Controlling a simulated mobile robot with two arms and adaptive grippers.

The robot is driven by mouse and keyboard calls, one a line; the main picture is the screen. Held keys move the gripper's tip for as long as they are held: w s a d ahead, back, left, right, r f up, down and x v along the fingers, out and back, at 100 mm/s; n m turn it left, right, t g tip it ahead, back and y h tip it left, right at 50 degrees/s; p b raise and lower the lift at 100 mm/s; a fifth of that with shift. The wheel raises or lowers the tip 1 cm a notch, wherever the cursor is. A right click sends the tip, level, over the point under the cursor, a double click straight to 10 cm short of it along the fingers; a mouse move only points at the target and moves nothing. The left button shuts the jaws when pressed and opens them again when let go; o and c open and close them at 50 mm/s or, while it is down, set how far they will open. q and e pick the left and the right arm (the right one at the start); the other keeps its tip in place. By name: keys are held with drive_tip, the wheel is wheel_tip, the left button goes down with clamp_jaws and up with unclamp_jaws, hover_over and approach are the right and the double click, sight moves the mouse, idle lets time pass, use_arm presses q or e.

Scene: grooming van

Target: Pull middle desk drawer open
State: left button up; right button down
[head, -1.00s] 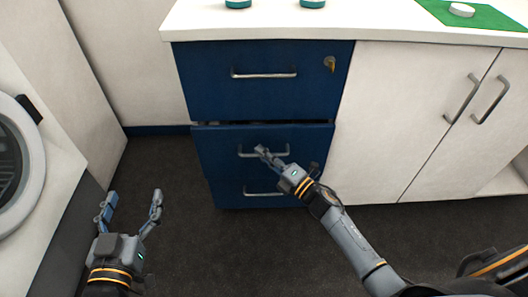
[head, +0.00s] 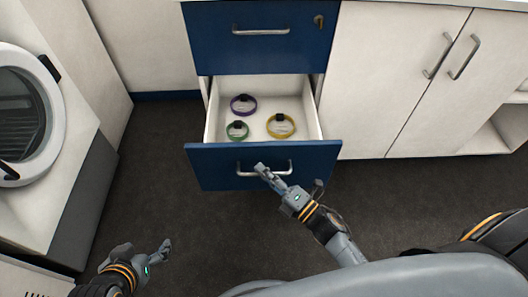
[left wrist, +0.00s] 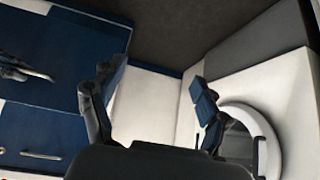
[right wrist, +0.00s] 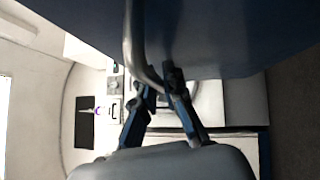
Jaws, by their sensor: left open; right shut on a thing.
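The middle desk drawer (head: 212,165) has a blue front and a white inside, and it stands well out from the desk. Its silver bar handle (head: 247,174) is on the front. My right gripper (head: 263,171) is shut on this handle, and the handle also shows between the fingers in the right wrist view (right wrist: 137,58). In the drawer lie a purple ring (head: 243,105), a green ring (head: 237,130) and a yellow ring (head: 280,126), each with a dark tag. My left gripper (head: 136,252) is open and empty, low at the left, away from the drawer; its fingers show in the left wrist view (left wrist: 150,98).
The blue top drawer (head: 265,50) is shut, with a key in its lock (head: 319,20). White cupboard doors (head: 385,90) stand to the right. A washer-like machine with a round door (head: 47,110) stands at the left. Dark floor (head: 150,180) is clear between.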

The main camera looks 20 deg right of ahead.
use_arm(q)
drive_tip(key=shift+s+a+f+g+y, duration=0.1)
drive_tip(key=shift+s+a+f+g, duration=0.2)
drive_tip(key=shift+s, duration=0.35)
drive_tip(key=shift+s+a+f+g+y, duration=0.15)
drive_tip(key=shift+s+f+g, duration=0.1)
drive_tip(key=shift+s+g, duration=0.35)
drive_tip(key=shift+s+a+f+g+y, duration=0.1)
drive_tip(key=shift+s+a+f+g, duration=0.15)
drive_tip(key=shift+s, duration=0.5)
use_arm(e)
drive_tip(key=shift+s+a, duration=0.3)
drive_tip(key=shift+s, duration=0.75)
drive_tip(key=shift+s+a, duration=0.25)
drive_tip(key=shift+s, duration=0.8)
drive_tip(key=c, duration=1.4)
unclamp_jaws()
use_arm(q)
drive_tip(key=shift+d, duration=0.1)
use_arm(e)
drive_tip(key=v, duration=1.2)
